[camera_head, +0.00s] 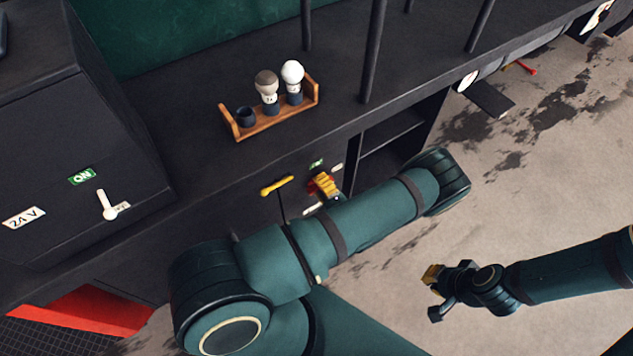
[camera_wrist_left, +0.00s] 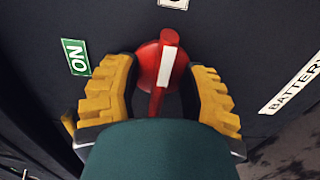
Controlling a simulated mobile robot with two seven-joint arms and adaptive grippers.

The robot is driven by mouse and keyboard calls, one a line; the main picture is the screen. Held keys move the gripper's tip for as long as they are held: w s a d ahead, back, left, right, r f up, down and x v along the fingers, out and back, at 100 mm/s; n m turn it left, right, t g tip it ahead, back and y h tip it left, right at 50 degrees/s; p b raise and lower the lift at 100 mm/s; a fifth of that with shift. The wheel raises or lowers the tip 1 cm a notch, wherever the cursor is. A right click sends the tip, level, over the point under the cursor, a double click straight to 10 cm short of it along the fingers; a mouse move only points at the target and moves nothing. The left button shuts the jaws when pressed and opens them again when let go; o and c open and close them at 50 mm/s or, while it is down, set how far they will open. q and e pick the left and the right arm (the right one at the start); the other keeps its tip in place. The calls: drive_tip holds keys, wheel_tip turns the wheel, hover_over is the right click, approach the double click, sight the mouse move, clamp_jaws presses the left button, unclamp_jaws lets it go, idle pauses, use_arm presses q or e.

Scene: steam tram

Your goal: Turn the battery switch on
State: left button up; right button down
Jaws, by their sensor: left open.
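The battery switch (camera_wrist_left: 161,70) is a red round knob with a raised red bar and a white stripe, seen in the left wrist view. Its bar stands upright in that view, toward a partly cut-off white label (camera_wrist_left: 174,3). A green ON label (camera_wrist_left: 75,57) is left of it and a BATTERY label (camera_wrist_left: 292,84) right. My left gripper (camera_wrist_left: 160,92) is open, with one yellow finger on each side of the knob; contact is not clear. In the head view the left gripper (camera_head: 324,186) largely hides the switch. My right gripper (camera_head: 437,292) is apart over the floor, its fingers spread.
A yellow-handled lever (camera_head: 277,185) is just left of the switch. A dark box (camera_head: 80,150) with a white lever (camera_head: 106,205) is at left. Open floor (camera_head: 540,170) lies right.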

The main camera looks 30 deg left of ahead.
use_arm(q)
clamp_jaws()
idle(0.5)
drive_tip(key=n, duration=0.8)
drive_tip(key=shift+n, duration=0.3)
drive_tip(key=n, duration=0.4)
drive_tip(key=shift+n, duration=0.3)
drive_tip(key=n, duration=0.4)
drive_tip(key=shift+n+p, duration=0.3)
drive_tip(key=shift+p, duration=0.05)
